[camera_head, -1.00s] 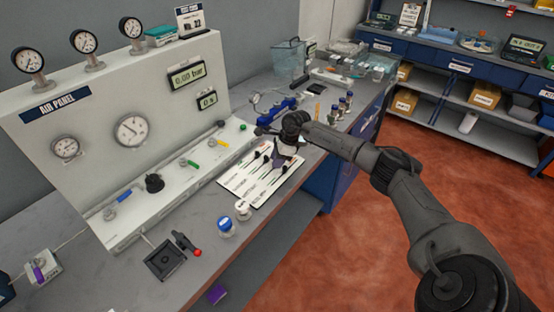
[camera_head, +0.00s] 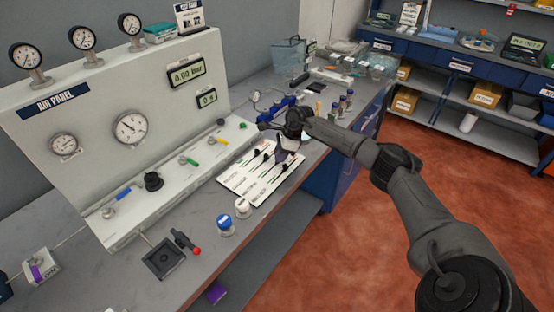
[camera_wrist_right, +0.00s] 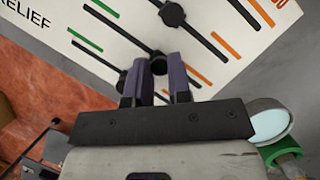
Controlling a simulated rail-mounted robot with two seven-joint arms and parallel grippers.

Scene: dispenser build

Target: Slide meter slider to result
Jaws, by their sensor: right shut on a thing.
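The white slider board (camera_head: 233,181) lies on the bench, with several dark slots, black knobs and printed labels. My right gripper (camera_head: 281,157) is over its far right part. In the right wrist view, the purple fingers of my right gripper (camera_wrist_right: 158,88) are shut on a black slider knob (camera_wrist_right: 158,65), partly hidden between them. Another black knob (camera_wrist_right: 171,13) sits in a slot farther along the board. Green and orange marks run beside the slots, and the word RELIEF shows at left. I cannot read which label belongs to the held knob. My left gripper is not in view.
The air panel (camera_head: 150,95) with gauges stands behind the board. A blue-capped jar (camera_head: 225,223) and a white-capped jar (camera_head: 243,206) stand just in front of the board. A blue rack (camera_head: 277,110) and small bottles (camera_head: 341,102) stand beyond the gripper.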

